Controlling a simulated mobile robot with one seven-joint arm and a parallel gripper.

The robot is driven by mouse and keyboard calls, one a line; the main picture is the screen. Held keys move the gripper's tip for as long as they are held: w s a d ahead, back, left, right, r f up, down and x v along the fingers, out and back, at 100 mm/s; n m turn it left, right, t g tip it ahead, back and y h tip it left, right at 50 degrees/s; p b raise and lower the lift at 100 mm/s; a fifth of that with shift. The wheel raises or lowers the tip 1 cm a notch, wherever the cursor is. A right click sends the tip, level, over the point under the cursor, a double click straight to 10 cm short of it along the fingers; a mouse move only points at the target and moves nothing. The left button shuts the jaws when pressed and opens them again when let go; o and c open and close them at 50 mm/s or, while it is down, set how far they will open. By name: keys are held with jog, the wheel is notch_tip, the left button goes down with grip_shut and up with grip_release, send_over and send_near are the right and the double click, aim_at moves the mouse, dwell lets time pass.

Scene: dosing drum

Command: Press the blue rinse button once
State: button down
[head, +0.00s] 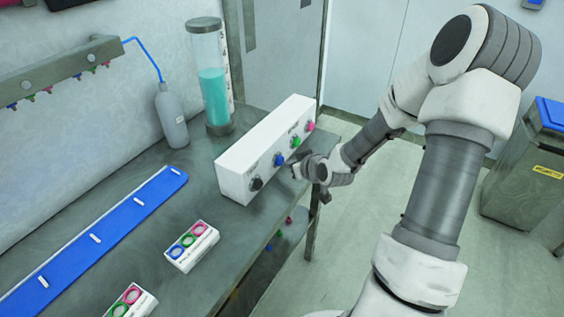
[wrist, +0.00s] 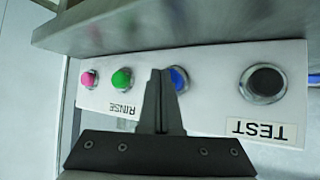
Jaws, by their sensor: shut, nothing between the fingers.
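The white control box (head: 262,145) stands on the bench. Its front carries a blue button (head: 279,160), a green button (head: 296,142), a pink button (head: 310,126) and a black button (head: 256,184). My gripper (head: 296,168) is in front of the box, close to the blue button. In the wrist view my gripper (wrist: 162,74) is shut and empty. Its fingertips overlap the left edge of the blue button (wrist: 180,79) and hide part of it. I cannot tell whether they touch it. The upside-down labels read RINSE and TEST.
A clear cylinder (head: 214,85) of teal liquid and a grey bottle (head: 171,118) stand behind the box. A blue rail (head: 105,235) and small trays of coloured rings (head: 192,245) lie on the bench. A bin (head: 530,165) stands at the right; the floor between is clear.

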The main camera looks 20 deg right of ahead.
jog(key=shift+w+a, duration=0.3)
jog(key=shift+w, duration=0.1)
dwell(0.7)
jog(key=shift+s, duration=0.1)
jog(key=shift+s+d, duration=0.55)
jog(key=shift+s, duration=0.1)
jog(key=s+d+p, duration=0.1)
jog(key=s, duration=0.1)
jog(key=s+d+p, duration=0.1)
jog(key=s+d, duration=0.1)
dwell(0.4)
dwell(0.7)
